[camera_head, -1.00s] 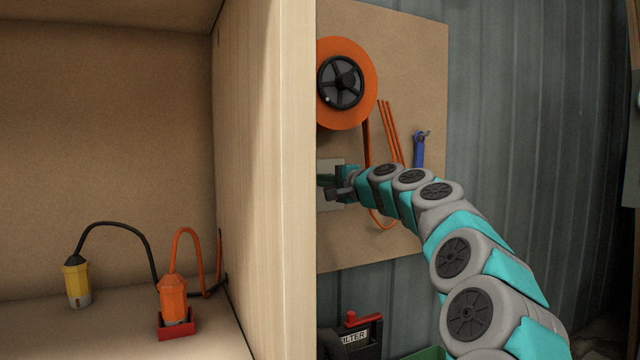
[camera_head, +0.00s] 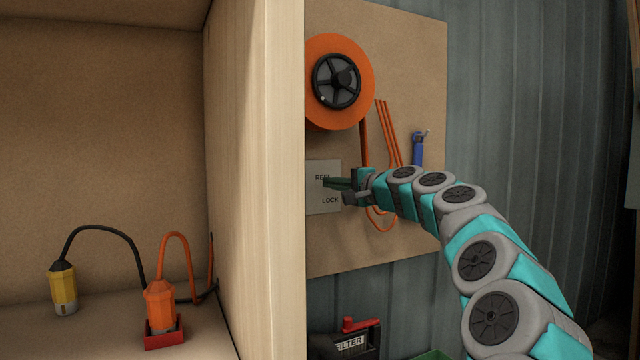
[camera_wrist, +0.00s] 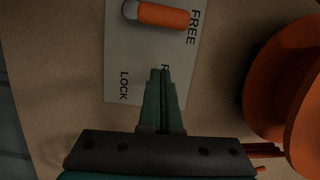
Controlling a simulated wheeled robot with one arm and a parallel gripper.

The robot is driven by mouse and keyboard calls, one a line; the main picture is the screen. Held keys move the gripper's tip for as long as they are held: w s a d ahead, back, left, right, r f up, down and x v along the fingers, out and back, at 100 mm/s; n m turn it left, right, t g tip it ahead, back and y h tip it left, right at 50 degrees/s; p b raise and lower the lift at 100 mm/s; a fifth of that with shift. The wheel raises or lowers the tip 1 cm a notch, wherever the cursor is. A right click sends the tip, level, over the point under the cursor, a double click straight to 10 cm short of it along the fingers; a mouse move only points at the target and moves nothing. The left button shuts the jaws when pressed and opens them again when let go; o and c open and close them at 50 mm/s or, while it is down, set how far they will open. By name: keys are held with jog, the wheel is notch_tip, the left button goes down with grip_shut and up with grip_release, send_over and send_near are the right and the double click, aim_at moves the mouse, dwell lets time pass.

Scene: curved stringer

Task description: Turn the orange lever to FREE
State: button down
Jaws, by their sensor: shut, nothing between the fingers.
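The orange lever (camera_wrist: 162,15) shows at the top of the wrist view, on a pale plate (camera_wrist: 145,55) lettered FREE, REEL and LOCK. Its grey pivot end is at the left and its free end points right, beside the word FREE. My gripper (camera_wrist: 160,74) is shut and empty, its fingertips over the plate by the word REEL, apart from the lever. In the head view my gripper (camera_head: 327,183) is in front of the plate (camera_head: 322,207). The lever is hidden there behind the cabinet's side panel.
The cabinet side panel (camera_head: 255,180) stands just left of the plate. The orange reel (camera_head: 352,60) is above my gripper, with orange cord (camera_head: 392,135) and a blue tool (camera_head: 418,148) to the right. A FILTER box (camera_head: 350,342) sits below. Yellow (camera_head: 63,290) and orange (camera_head: 160,303) connectors are inside the cabinet.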

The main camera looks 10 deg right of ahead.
jog(key=b+v, duration=0.1)
jog(key=v, duration=0.8)
jog(key=shift+s+a, duration=0.15)
jog(key=shift+s, duration=0.1)
